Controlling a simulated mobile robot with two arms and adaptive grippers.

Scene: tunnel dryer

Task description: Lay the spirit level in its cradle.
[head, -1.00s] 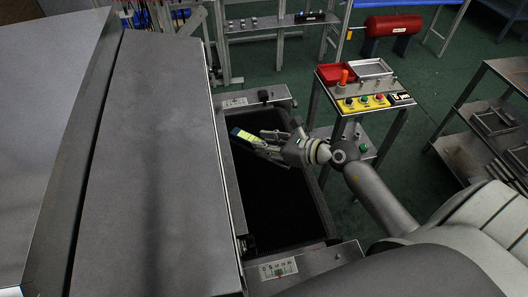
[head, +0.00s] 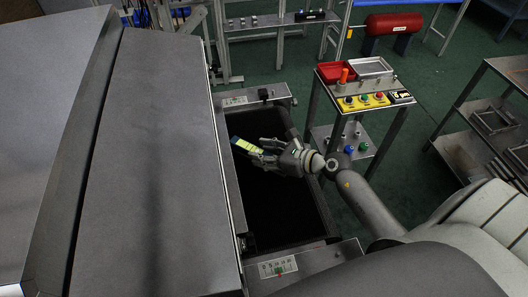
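The spirit level, a short yellow-green bar with a blue end (head: 246,146), is held tilted over the dark belt trough (head: 283,212). My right gripper (head: 260,149) comes in from the right, and its fingers are closed around the right end of the bar. The blue end points up and left, close to the trough's left edge, and appears apart from any surface. I cannot make out the cradle for certain. My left gripper is not in view.
A large grey housing (head: 150,150) fills the left. Metal plates with scales lie at the trough's far end (head: 240,102) and near end (head: 300,262). Right of it stands a button stand (head: 362,103) with a red bin (head: 337,73). A shelf rack (head: 480,125) is farther right.

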